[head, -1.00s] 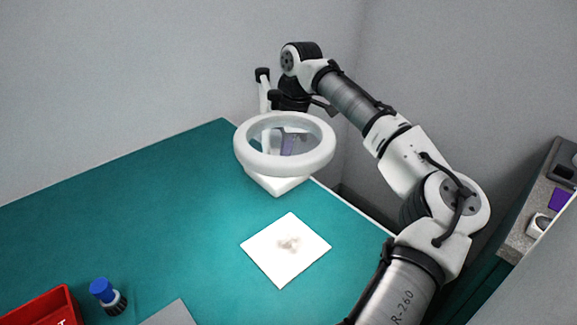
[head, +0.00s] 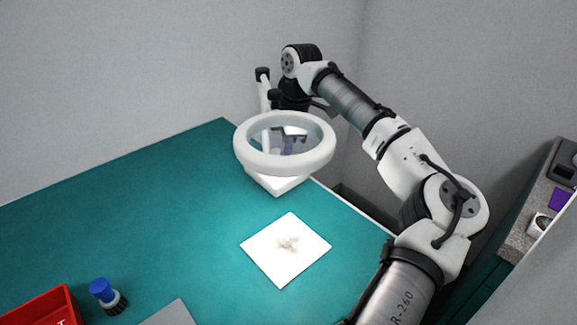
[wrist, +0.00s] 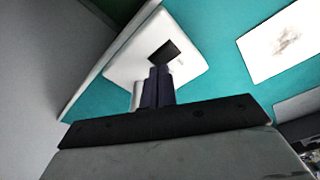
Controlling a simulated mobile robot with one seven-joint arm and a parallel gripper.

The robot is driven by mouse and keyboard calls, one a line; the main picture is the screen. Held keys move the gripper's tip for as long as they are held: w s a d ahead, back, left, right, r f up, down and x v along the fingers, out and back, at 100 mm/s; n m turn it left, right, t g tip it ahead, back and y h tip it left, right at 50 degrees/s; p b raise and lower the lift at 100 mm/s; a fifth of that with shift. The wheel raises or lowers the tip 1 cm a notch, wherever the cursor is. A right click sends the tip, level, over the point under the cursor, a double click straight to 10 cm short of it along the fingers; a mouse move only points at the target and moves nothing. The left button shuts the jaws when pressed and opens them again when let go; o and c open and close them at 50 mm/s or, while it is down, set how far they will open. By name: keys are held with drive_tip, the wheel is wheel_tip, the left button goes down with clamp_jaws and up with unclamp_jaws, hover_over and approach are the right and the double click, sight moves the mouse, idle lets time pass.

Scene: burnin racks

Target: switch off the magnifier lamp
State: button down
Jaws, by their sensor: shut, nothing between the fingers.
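The magnifier lamp has a white ring head (head: 322,157) around a clear lens, and a white base (head: 276,186) at the mat's far corner. In the wrist view the base (wrist: 192,66) carries a dark square (wrist: 164,51), which looks like a switch. My gripper (wrist: 159,72) is shut and empty, its dark purple fingertips right by the near edge of that square. I cannot tell whether they touch it. In the head view the gripper (head: 287,147) shows only through the lens, partly hidden by the ring.
A white sheet with a grey smudge (head: 285,265) lies on the green mat (head: 150,220). A blue-capped bottle (head: 106,295) and a red bin (head: 45,308) stand at front left. Walls close in behind the lamp. A grey shelf (head: 520,235) is at right.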

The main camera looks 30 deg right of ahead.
drive_tip(key=shift+f, duration=0.65)
drive_tip(key=shift+r, duration=0.1)
wheel_tip(320, 180, up, 7)
drive_tip(key=p, duration=0.7)
idle(0.7)
